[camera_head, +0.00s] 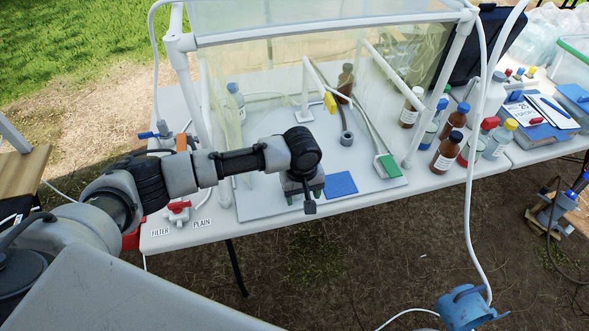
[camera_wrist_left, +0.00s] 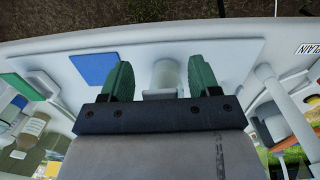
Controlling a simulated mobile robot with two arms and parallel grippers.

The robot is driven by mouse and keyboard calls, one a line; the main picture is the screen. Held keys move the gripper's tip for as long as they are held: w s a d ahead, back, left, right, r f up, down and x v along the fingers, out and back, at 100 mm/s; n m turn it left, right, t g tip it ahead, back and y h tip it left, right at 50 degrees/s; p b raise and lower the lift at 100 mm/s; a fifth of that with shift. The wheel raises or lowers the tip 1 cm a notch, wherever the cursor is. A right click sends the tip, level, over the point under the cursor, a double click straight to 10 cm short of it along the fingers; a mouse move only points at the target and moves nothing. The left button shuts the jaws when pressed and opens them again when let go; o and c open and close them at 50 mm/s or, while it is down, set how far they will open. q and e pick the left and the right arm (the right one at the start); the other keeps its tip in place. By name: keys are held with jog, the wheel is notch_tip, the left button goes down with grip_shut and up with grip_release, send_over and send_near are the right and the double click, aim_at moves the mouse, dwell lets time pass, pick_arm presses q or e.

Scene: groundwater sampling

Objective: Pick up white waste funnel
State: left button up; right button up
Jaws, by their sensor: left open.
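My left gripper (camera_head: 303,188) is over the front part of the white table, with its green fingers pointing down. In the left wrist view the two green fingers (camera_wrist_left: 161,78) stand apart and open. A pale, whitish round object (camera_wrist_left: 165,74), which looks like the white waste funnel, shows in the gap between them. I see clear space on both sides of it, and its lower part is hidden by the gripper body. In the head view the funnel is hidden behind my arm and gripper. My right gripper is not in view.
A blue pad (camera_head: 340,185) lies just right of the gripper, and a green pad (camera_head: 388,166) lies farther right. A white pipe frame (camera_head: 184,80) with clear sheeting stands over the work area. Several capped bottles (camera_head: 447,150) stand at right. Red-handled valve (camera_head: 179,207) is at front left.

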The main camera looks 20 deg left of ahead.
pick_arm(q)
jog(key=c, duration=1)
jog(key=shift+r, duration=0.1)
